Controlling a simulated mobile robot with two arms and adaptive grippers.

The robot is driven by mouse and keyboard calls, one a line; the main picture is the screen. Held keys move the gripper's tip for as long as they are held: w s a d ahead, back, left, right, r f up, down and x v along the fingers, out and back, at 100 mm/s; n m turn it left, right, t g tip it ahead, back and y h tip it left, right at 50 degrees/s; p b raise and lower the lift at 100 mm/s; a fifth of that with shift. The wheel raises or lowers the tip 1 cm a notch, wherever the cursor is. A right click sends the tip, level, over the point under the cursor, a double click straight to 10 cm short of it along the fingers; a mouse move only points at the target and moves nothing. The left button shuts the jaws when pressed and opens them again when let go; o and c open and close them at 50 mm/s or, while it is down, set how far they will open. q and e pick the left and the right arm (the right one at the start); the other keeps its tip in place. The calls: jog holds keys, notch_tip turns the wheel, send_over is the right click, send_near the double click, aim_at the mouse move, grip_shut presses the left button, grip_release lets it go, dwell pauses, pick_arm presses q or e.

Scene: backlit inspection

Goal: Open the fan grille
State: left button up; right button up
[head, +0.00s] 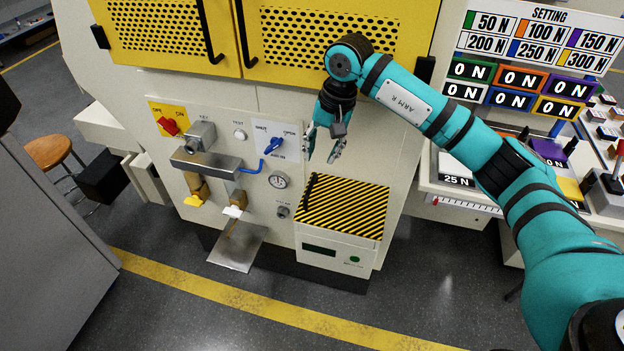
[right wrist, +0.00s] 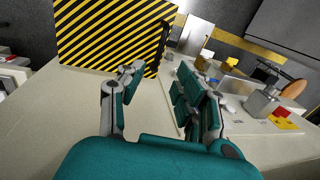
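Two yellow panels with dark perforated grilles, a left one (head: 155,27) and a right one (head: 330,36), sit at the top of the machine in the head view. Black bar handles stand beside the gap between them, and both panels look closed. My right gripper (head: 323,148) hangs below the right panel, in front of the machine's pale face, fingers pointing down. Its fingers are spread with nothing between them; the right wrist view shows them apart too (right wrist: 167,75). My left gripper is in no view.
A black-and-yellow striped surface (head: 345,207) tops a box below my right gripper; it also fills the upper left of the right wrist view (right wrist: 105,32). A metal block (head: 207,160), blue lever (head: 272,145) and red knob (head: 169,126) are left of the gripper.

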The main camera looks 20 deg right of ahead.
aim_at(311, 186)
jog(key=f, duration=0.3)
jog(key=a+f+p, duration=0.1)
jog(key=f, duration=0.3)
jog(key=w+f, duration=0.1)
jog(key=f, duration=0.2)
jog(key=shift+w+a+f, duration=0.1)
jog(key=shift+a+f, duration=0.3)
grip_shut()
